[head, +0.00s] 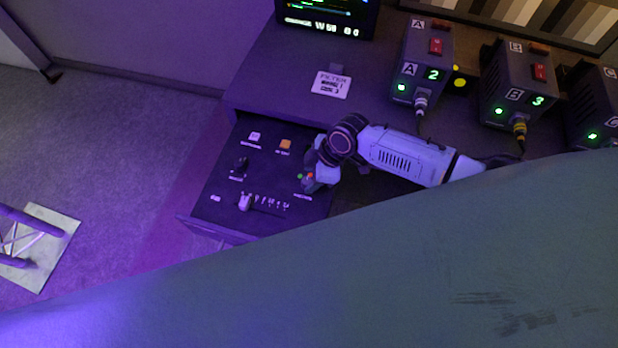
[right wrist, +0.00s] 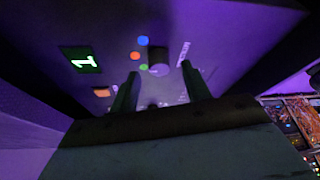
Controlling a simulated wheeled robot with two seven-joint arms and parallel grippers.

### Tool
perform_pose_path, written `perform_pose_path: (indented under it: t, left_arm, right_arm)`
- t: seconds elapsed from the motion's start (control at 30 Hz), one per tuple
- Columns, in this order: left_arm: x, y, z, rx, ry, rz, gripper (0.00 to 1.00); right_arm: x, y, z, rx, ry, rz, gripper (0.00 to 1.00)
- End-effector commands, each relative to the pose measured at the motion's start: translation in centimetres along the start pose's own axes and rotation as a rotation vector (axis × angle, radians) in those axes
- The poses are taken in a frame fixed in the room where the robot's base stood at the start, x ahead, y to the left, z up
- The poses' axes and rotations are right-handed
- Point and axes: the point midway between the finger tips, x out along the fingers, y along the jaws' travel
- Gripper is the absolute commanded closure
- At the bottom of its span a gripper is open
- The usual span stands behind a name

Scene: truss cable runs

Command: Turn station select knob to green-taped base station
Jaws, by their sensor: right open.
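The station select knob (right wrist: 158,59) is a dark round knob on the panel in the right wrist view. Blue, orange and green dots (right wrist: 144,67) sit on its left side. A green-lit display (right wrist: 80,60) reading 1 is on the same panel. My right gripper (right wrist: 160,72) is open, with its fingertips on either side of the knob; I cannot tell whether they touch it. In the head view the right gripper (head: 312,175) covers the knob at the panel's right side. Base stations A (head: 423,66), B (head: 518,85) and C (head: 595,100) stand on the desk. My left gripper is not in view.
The control panel (head: 223,206) carries a dark knob (head: 240,164), an orange button (head: 286,144) and a row of small switches (head: 270,203). A white filter card (head: 331,85) lies on the desk. Station B's cable has yellow tape (head: 519,128). A monitor (head: 328,15) stands behind.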

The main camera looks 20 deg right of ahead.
Motion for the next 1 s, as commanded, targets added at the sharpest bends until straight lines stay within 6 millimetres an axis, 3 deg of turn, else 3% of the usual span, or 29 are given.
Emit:
perform_pose_path:
  t: [0.2,0.5,0.83,1.0]
  left_arm:
    - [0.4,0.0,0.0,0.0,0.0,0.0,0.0]
    - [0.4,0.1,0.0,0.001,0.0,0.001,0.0]
    - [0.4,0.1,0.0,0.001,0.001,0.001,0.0]
    - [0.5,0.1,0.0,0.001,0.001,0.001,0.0]
  right_arm:
    - [1.8,0.0,0.0,-0.001,0.0,0.001,0.53]
    - [1.8,0.0,0.0,-0.001,0.0,0.001,0.54]
    - [1.8,0.0,0.0,-0.001,0.0,0.0,0.97]
    - [1.9,0.0,0.0,-0.008,0.0,-0.003,0.97]
